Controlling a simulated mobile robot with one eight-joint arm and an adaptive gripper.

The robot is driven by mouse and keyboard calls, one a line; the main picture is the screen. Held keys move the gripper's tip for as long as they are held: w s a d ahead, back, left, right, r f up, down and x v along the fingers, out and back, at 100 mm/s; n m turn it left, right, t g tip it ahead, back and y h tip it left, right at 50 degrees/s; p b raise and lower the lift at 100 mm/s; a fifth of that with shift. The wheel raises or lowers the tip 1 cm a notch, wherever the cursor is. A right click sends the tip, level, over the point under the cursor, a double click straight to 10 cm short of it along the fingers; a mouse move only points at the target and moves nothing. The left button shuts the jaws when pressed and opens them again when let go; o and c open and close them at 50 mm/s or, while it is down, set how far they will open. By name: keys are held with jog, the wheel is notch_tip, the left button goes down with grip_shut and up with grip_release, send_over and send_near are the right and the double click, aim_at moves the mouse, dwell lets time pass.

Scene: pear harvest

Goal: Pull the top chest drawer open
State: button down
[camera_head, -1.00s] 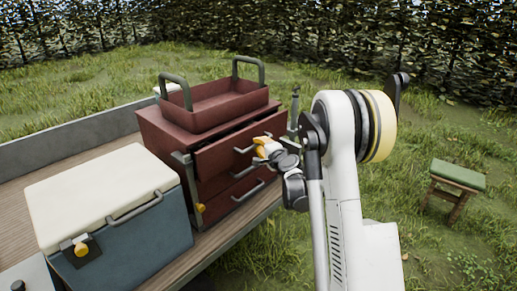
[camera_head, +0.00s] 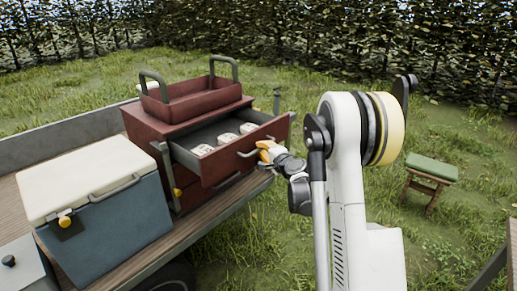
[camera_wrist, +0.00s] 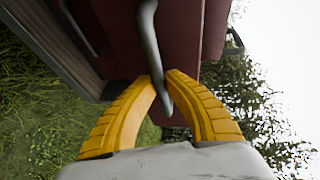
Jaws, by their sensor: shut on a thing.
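The red chest (camera_head: 150,128) stands on the wooden cart bed. Its top drawer (camera_head: 226,163) is pulled well out, and several pale rounded things lie inside. My gripper (camera_head: 263,150) is at the front of this drawer, on its grey bar handle (camera_head: 247,153). In the wrist view my gripper's yellow fingers (camera_wrist: 162,82) are closed around the handle (camera_wrist: 150,40). The lower drawers are mostly hidden under the open one.
A red open tray (camera_head: 193,101) with two green handles sits on top of the chest. A blue cooler (camera_head: 115,222) with a cream lid stands to its left. A green-topped stool (camera_head: 432,168) stands on the grass at right.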

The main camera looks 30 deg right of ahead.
jog(key=c, duration=1.4)
grip_release()
jog(key=shift+d, duration=0.1)
jog(key=s, duration=0.4)
jog(key=s+r, duration=0.1)
jog(key=s, duration=0.3)
jog(key=s+r, duration=0.1)
jog(key=s, duration=0.3)
jog(key=shift+a, duration=0.35)
jog(key=shift+w, duration=0.1)
